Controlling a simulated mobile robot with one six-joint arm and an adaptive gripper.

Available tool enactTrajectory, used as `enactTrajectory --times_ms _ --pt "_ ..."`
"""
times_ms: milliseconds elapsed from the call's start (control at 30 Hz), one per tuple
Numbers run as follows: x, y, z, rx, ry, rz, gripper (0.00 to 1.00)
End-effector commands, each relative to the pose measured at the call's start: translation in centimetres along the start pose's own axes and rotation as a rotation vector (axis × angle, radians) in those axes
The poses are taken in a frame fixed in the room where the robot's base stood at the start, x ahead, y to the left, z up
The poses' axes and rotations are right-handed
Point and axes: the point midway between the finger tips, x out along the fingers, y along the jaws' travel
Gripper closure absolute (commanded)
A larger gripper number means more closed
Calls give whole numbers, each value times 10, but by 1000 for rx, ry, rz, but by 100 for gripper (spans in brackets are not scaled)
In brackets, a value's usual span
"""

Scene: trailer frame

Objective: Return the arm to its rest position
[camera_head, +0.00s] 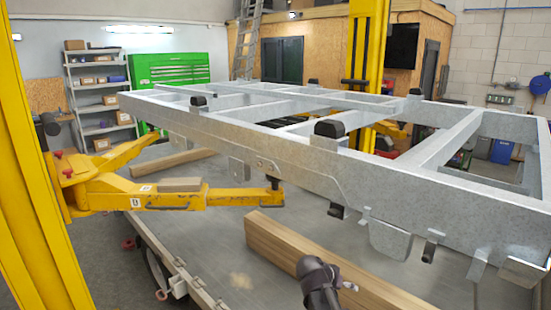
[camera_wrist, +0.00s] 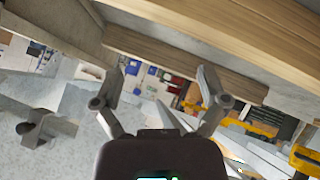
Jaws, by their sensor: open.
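My gripper (camera_wrist: 162,88) is open and empty in the wrist view, with its two grey fingers spread apart. Nothing lies between the fingertips except distant background. In the head view a dark rounded part, apparently of my arm, shows at the bottom, right of centre, in front of a wooden beam (camera_head: 300,252). The fingers cannot be made out there. The galvanised trailer frame (camera_head: 225,132) spans the right and middle of the head view, raised above a grey deck. In the wrist view, wooden beams (camera_wrist: 200,28) cross the top, beyond the fingers.
A yellow lift arm (camera_head: 165,200) reaches under the frame from the yellow post (camera_head: 38,190) at left. Metal tabs (camera_head: 390,240) hang from the frame's near side. Shelves (camera_head: 98,95) and a green tool cabinet (camera_head: 170,68) stand behind. The deck (camera_head: 215,250) has bare room left of the beam.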

Motion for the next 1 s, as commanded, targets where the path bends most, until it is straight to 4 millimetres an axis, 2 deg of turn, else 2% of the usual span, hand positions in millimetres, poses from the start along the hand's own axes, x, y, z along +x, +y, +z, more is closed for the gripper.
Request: enactTrajectory --times_ms 33,233,500,700,1000 --pt "3 6 14 -33 -56 -22 7" --pt "6 16 64 -195 -274 -166 7" --pt "-9 22 117 -398 -476 -433 7" --pt "-20 22 134 -479 -529 -564 7" --pt "-22 21 137 -496 -537 -591 7"
